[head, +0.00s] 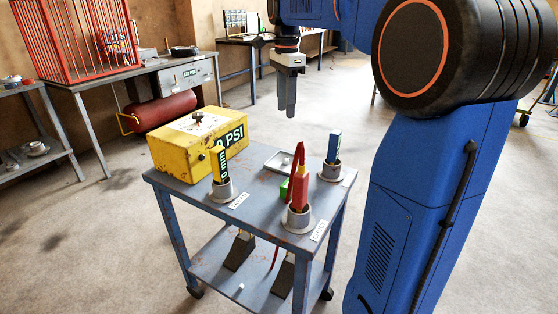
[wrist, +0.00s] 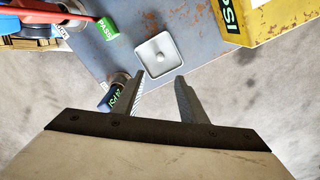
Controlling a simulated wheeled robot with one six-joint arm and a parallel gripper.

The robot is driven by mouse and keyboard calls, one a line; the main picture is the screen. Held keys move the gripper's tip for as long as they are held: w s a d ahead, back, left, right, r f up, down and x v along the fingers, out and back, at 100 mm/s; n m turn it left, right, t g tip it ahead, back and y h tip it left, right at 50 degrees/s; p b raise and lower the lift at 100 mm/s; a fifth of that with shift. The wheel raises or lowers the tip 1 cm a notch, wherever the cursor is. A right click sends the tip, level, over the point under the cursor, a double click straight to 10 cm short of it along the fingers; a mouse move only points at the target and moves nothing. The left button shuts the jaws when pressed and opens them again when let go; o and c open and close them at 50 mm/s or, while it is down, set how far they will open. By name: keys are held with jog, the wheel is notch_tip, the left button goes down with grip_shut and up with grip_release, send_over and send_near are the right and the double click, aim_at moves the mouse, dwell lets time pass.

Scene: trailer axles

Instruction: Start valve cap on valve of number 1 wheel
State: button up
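My gripper (head: 287,112) hangs pointing down above the far side of the grey cart (head: 258,213). In the wrist view its two fingers (wrist: 160,76) stand apart with nothing between them. A shallow light-grey tray (wrist: 147,67) lies on the cart top, just beyond the fingertips in that view. A small grey piece (wrist: 160,56), perhaps a valve cap, sits in the tray. The tray also shows in the head view (head: 267,164), below my gripper and apart from it. No wheel or valve can be made out in either view.
Three round holders on the cart carry a yellow-and-black tool (head: 220,165), a red tool (head: 299,186) and a blue tool (head: 334,148). A green PASS block (wrist: 107,27) is near the tray.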

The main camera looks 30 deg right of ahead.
send_over(285, 159)
notch_tip(285, 159, down, 12)
jog(key=shift+r, duration=0.25)
jog(key=shift+d+f, duration=0.15)
jog(key=shift+f, duration=1.25)
jog(key=shift+d+f, duration=0.15)
jog(key=shift+f, duration=1.25)
grip_shut()
